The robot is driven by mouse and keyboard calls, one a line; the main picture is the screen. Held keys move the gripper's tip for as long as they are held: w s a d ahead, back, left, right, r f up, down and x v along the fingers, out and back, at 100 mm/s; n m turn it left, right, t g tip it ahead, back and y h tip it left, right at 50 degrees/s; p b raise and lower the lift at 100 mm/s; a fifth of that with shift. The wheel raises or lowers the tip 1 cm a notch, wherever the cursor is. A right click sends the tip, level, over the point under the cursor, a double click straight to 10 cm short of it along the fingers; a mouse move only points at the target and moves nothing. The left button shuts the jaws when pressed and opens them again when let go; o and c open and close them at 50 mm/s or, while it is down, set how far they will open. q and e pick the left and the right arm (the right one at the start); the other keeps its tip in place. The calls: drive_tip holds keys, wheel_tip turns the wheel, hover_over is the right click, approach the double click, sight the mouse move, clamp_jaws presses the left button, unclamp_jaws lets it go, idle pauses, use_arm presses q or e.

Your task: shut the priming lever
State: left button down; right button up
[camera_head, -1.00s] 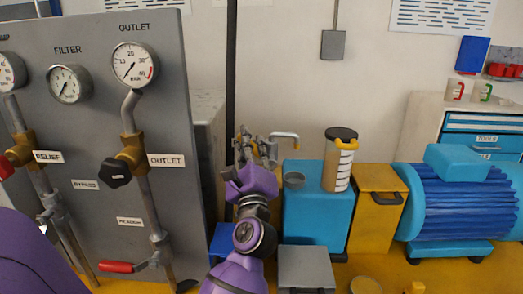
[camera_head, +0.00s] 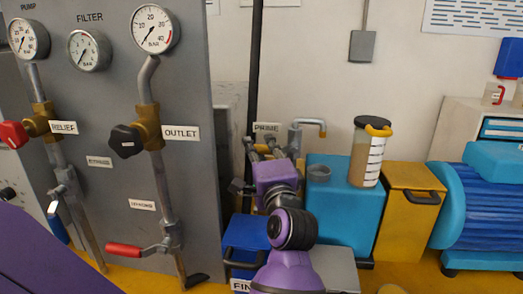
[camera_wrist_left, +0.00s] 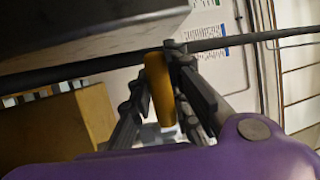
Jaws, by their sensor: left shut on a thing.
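The PRIME label (camera_head: 266,128) is on the wall side behind my left gripper (camera_head: 262,152) in the head view. The gripper is at the small metal pipework between the grey panel and the cyan box; it hides most of what is there. In the left wrist view, a yellow-orange bar (camera_wrist_left: 160,90), which looks like the priming lever, stands between the two dark fingers (camera_wrist_left: 172,75). The gripper is shut on it. The lever cannot be made out in the head view. My right gripper is not in view.
The grey panel (camera_head: 110,180) with gauges and valves stands close at left. A blue bin (camera_head: 245,240) stands below the gripper.

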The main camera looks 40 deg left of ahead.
use_arm(q)
drive_tip(key=shift+f+n, duration=0.2)
drive_tip(key=shift+n, duration=0.1)
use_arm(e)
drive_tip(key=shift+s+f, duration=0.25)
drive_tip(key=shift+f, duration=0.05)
use_arm(q)
drive_tip(key=c, duration=1.6)
unclamp_jaws()
drive_tip(key=shift+c, duration=0.2)
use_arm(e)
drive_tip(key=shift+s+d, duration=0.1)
use_arm(q)
drive_tip(key=v, duration=0.7)
drive_tip(key=shift+d, duration=0.25)
drive_tip(key=shift+s, duration=0.15)
